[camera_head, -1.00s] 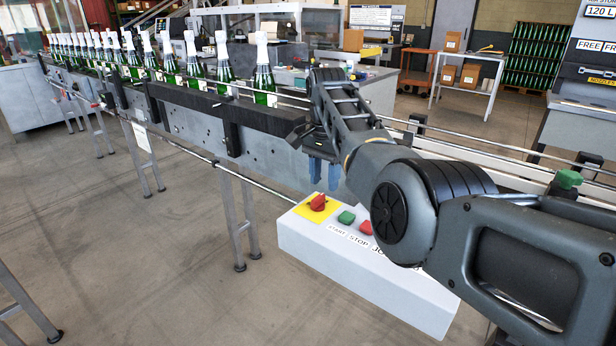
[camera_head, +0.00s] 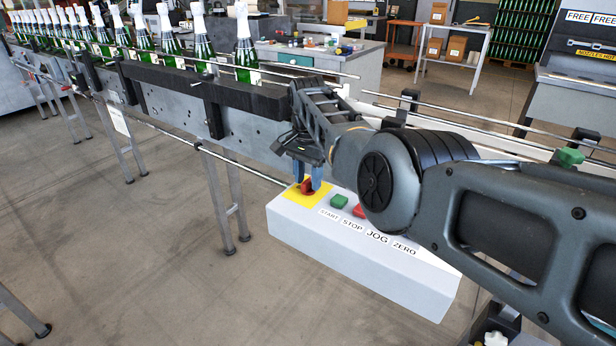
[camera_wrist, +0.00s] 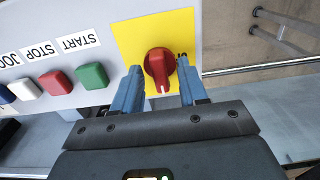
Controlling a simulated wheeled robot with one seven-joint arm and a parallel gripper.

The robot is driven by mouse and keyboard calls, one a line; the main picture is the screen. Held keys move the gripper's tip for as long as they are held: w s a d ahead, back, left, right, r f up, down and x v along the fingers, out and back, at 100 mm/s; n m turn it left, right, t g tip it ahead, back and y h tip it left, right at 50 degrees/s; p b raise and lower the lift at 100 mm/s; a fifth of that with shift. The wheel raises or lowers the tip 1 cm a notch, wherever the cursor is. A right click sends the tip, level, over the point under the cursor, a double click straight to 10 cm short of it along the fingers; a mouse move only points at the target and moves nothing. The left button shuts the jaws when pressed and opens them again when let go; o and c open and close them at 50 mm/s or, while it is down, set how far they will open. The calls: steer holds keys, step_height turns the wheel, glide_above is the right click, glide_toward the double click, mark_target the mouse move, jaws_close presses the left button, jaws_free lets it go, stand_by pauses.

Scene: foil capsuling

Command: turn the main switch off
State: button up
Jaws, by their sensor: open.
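The main switch is a red rotary knob (camera_wrist: 159,68) on a yellow plate (camera_wrist: 128,40), with a white mark on it. In the head view the red knob (camera_head: 307,186) is partly hidden by my fingers, on the yellow plate (camera_head: 297,197) at the left end of a white control box (camera_head: 340,265). My gripper (camera_head: 308,180) points down at the knob. In the wrist view my gripper (camera_wrist: 160,88) is open, its two blue fingers on either side of the knob's lower part. I cannot tell whether they touch it.
A green button (camera_wrist: 91,76), a red button (camera_wrist: 55,82) and a white button (camera_wrist: 25,89) sit beside the plate. The conveyor (camera_head: 245,135) with several foil-topped bottles (camera_head: 245,50) runs close behind my gripper.

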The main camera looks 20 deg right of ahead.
steer(key=shift+c, duration=0.2)
jaws_close()
